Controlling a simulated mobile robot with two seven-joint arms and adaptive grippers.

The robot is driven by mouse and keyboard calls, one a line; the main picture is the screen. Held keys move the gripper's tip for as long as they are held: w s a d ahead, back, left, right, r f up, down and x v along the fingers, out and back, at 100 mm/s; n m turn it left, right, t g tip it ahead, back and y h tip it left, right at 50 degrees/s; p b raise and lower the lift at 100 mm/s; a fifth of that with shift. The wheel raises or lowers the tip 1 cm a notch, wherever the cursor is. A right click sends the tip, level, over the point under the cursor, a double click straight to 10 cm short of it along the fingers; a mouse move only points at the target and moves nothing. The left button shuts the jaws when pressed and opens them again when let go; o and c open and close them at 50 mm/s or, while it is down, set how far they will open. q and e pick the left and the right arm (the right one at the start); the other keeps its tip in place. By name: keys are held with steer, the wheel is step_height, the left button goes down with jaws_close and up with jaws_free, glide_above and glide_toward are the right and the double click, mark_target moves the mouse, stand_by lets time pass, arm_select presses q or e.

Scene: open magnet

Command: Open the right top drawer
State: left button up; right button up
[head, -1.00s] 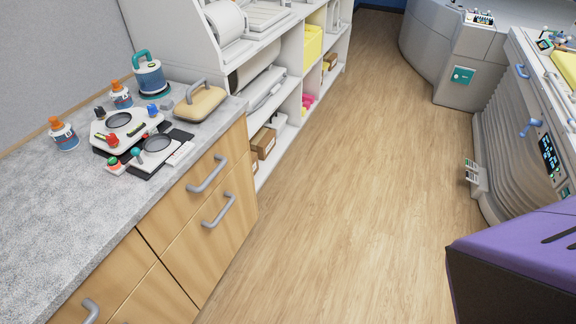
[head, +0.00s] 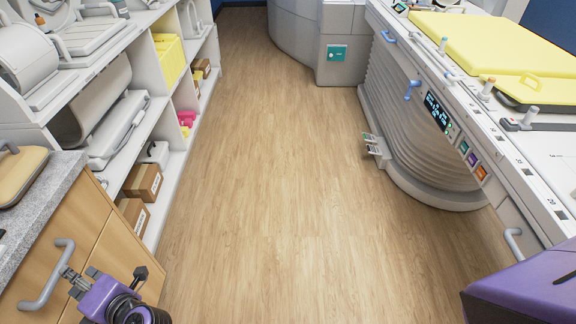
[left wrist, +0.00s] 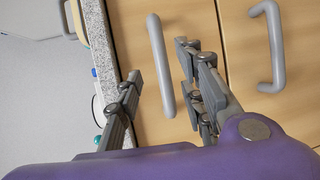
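The right top drawer (head: 82,222) has a light wood front below the grey counter and looks closed. Its grey bar handle (head: 48,276) is at the lower left of the head view. My left gripper (head: 70,282) is at this handle. In the left wrist view, the handle (left wrist: 160,65) stands between the two spread fingers of the left gripper (left wrist: 159,62). The fingers are open, with a visible gap on both sides of the bar. The lower drawer's handle (left wrist: 272,45) is to the right in that view. My right gripper is not in view.
The counter (head: 45,190) carries a tan handled case (head: 20,172). White shelves (head: 165,140) with boxes stand beyond the drawers. The wood floor (head: 270,200) is clear. A white machine with a yellow-topped bed (head: 480,45) stands on the right.

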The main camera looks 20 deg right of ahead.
mark_target(59, 275)
arm_select(q)
steer(key=shift+s+a+f, duration=0.15)
steer(key=shift+s+a, duration=0.05)
steer(key=shift+a, duration=0.7)
steer(key=x, duration=0.5)
steer(key=shift+w+a+f, duration=0.1)
steer(key=shift+a+f, duration=0.05)
steer(key=shift+w+a+f, duration=0.1)
steer(key=shift+w+a, duration=0.35)
steer(key=shift+w, duration=0.05)
jaws_close()
